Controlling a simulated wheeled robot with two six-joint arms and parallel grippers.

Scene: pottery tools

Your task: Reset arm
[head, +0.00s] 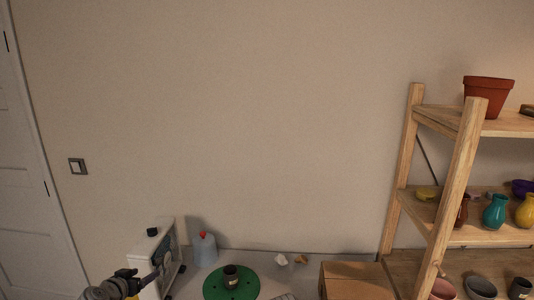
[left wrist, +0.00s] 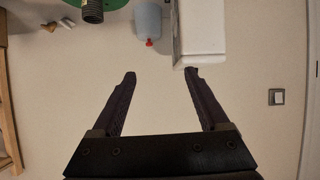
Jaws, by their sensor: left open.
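My left gripper (left wrist: 160,75) shows in the left wrist view with its two dark fingers spread wide and nothing between them. In the head view part of my left arm comes in at the bottom left, beside a white box-like device (head: 151,262); the gripper's tips are hard to make out there. The wrist view looks toward the wall with the scene upside down. My right gripper is in neither view.
A green disc (head: 231,283) with a dark cup (head: 231,272) stands on the table, near a bottle with a red top (head: 204,249). A cardboard box (head: 355,281) and wooden shelf (head: 440,222) with pots stand at right. The wall above the table is bare.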

